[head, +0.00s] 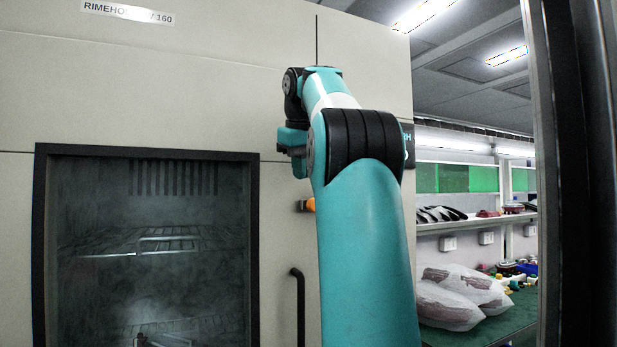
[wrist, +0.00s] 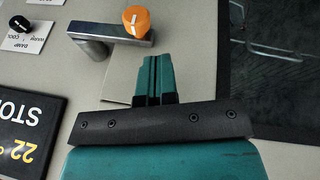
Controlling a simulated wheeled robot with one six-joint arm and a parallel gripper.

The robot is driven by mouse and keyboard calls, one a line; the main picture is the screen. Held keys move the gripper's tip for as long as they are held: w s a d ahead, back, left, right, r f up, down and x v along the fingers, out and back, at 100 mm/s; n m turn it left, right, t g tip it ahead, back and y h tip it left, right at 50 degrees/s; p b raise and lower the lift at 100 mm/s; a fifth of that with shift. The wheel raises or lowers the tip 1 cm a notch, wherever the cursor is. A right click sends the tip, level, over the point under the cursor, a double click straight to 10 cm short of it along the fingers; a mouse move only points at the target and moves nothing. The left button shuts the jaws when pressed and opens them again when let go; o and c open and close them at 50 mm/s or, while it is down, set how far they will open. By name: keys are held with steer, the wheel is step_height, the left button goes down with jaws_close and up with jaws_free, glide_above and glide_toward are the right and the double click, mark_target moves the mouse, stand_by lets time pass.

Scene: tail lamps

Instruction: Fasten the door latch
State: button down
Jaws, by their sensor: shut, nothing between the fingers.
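The door latch (wrist: 112,34) is a grey metal bar with an orange knob (wrist: 136,22) at the top of the wrist view. In the head view only a small orange and grey part of it (head: 309,205) shows left of my arm. My gripper (wrist: 155,59) is shut and empty, its fingertips just below the latch bar in the wrist view, apparently not touching it. In the head view my gripper (head: 292,150) is partly hidden beside my wrist, above the latch. The cabinet door has a dark window (head: 150,240). I cannot tell whether the latch is engaged.
A black door handle (head: 298,305) stands out below the latch. A black display (wrist: 28,130) and a black knob (wrist: 19,24) lie to the left in the wrist view. Shelves with wrapped parts (head: 445,304) stand at the right, behind a dark post (head: 575,170).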

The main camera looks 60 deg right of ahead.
steer(key=w+a+r, duration=0.2)
steer(key=a, duration=0.5)
steer(key=shift+w+a+r, duration=0.15)
steer(key=shift+a+r, duration=0.1)
steer(key=shift+r, duration=0.15)
steer(key=w+a+f+n+t+y, duration=0.15)
steer(key=w+a+f+n, duration=0.25)
steer(key=w+a+f, duration=0.55)
steer(key=s+a+f+n+g+y+p, duration=0.1)
steer(key=a+f+n+y, duration=0.1)
steer(key=a+f, duration=0.5)
steer(key=s+a+f+n+y, duration=0.2)
steer(key=a+f, duration=0.1)
steer(key=a, duration=0.7)
steer(key=s+a+f+n+g+y+p, duration=0.1)
steer(key=s+a+f+n, duration=0.3)
steer(key=s+a+f, duration=1)
steer(key=shift+s+a+f+g+y, duration=0.15)
steer(key=shift+s+f+g+y, duration=0.3)
steer(key=shift+s+g+y, duration=0.6)
steer(key=shift+s, duration=0.15)
